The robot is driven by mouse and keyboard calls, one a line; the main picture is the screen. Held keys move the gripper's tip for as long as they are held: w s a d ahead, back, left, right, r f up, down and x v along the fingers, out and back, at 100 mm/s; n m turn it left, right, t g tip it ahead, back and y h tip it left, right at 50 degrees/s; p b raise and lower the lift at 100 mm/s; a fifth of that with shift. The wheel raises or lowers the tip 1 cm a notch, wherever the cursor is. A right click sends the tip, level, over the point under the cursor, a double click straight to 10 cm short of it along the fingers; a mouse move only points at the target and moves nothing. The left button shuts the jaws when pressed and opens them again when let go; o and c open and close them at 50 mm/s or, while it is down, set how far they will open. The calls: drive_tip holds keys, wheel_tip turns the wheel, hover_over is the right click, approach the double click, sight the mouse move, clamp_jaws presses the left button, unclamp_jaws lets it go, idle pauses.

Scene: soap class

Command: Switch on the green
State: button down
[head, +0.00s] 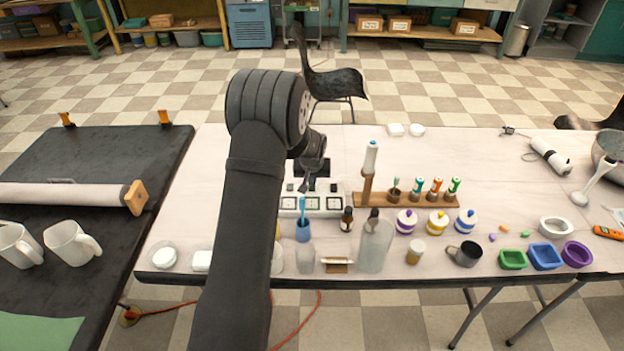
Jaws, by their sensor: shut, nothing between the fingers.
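A white panel (336,209) with several square, dark-framed switches lies on the white table. My arm hides its left end. The switch faces look pale; I cannot make out a green one or whether any is on. My gripper (306,187) is shut and empty, pointing down over the back part of the panel. I cannot tell whether it touches the panel. A green-topped tube (454,187) stands at the right end of a wooden rack (420,200), and a green tub (513,260) sits at the front right.
Lidded jars (437,222) stand to the right. The table's back middle is mostly clear. Mugs (72,243) stand on the dark left table.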

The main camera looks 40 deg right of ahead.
drive_tip(key=shift+s+a+f, duration=0.1)
drive_tip(key=shift+s+a, duration=0.05)
drive_tip(key=shift+s+a, duration=0.5)
drive_tip(key=shift+r, duration=0.4)
drive_tip(key=v, duration=1.3)
drive_tip(key=shift+w+d+r, duration=0.2)
drive_tip(key=shift+r, duration=0.1)
drive_tip(key=shift+w+d+r, duration=0.15)
drive_tip(key=shift+w+d, duration=0.4)
